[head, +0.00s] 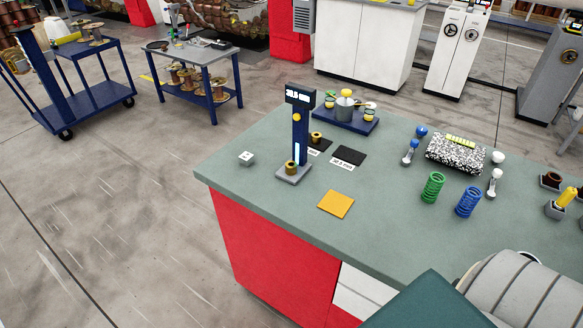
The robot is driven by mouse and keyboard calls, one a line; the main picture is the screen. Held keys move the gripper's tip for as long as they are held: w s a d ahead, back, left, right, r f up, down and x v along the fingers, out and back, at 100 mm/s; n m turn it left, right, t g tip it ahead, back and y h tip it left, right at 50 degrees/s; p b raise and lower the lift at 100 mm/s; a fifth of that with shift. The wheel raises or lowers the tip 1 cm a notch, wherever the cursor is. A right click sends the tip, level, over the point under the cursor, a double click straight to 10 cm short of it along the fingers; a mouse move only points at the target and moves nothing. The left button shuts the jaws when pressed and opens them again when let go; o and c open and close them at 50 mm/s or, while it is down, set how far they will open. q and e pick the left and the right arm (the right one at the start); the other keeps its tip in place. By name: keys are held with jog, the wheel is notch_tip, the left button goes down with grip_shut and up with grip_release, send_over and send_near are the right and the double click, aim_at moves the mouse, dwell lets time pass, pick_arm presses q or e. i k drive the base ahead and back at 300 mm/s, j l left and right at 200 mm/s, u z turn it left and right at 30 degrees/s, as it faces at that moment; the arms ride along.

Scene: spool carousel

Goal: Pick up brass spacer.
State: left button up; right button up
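One brass-coloured spacer (291,168) stands on the grey base of a blue height gauge (299,138) with a lit display, on the grey-green workbench (240,185). A second small brass-coloured spacer (316,138) stands just behind and to the right of the gauge column, by a dark mat (321,145). The two look alike, and I cannot tell which one the task names. Neither of my grippers shows in the head view.
A yellow-orange square (335,204) lies in front of the gauge; a small white block (246,158) lies left. A blue tray (344,120) stands behind. Green (432,187) and blue (468,202) springs stand right. Bare bench lies around the square. A large grey ribbed shape fills the lower right.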

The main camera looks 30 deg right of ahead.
aim_at(290, 166)
jog(key=z, duration=0.4)
jog(key=i+j+z, duration=0.1)
jog(key=z, duration=0.35)
jog(key=j+z, duration=0.1)
jog(key=z, duration=0.3)
jog(key=i+j+z, duration=0.1)
jog(key=z, duration=0.3)
